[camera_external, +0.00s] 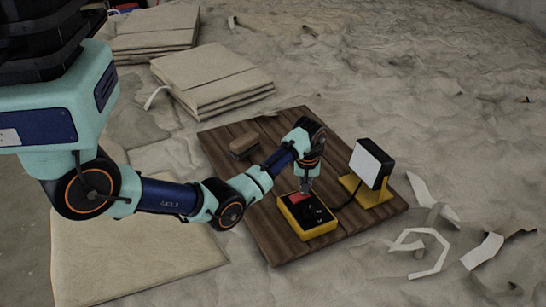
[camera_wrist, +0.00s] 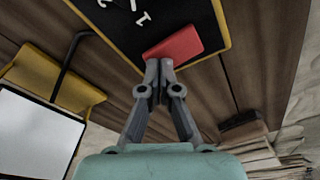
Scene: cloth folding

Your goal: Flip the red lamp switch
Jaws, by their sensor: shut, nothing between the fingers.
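The red lamp switch (camera_wrist: 175,46) is a red rocker on a black-topped yellow switch box (camera_external: 307,216). In the external view the switch (camera_external: 296,197) shows at the box's far left corner, partly hidden by my gripper (camera_external: 304,190). In the wrist view my gripper (camera_wrist: 158,66) is shut and empty, its fingertips at the near edge of the switch. I cannot tell whether they touch it. The lamp (camera_external: 372,163) stands right of the box on a yellow bracket, with a pale square panel. In the wrist view the lamp (camera_wrist: 35,135) is at the left.
The box and lamp stand on a dark wooden board (camera_external: 350,226). A black cable (camera_wrist: 66,66) runs between them. A brown wooden block (camera_external: 244,145) lies farther back. Folded cloth stacks (camera_external: 211,78) lie behind, and cloth scraps (camera_external: 425,240) lie at the right.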

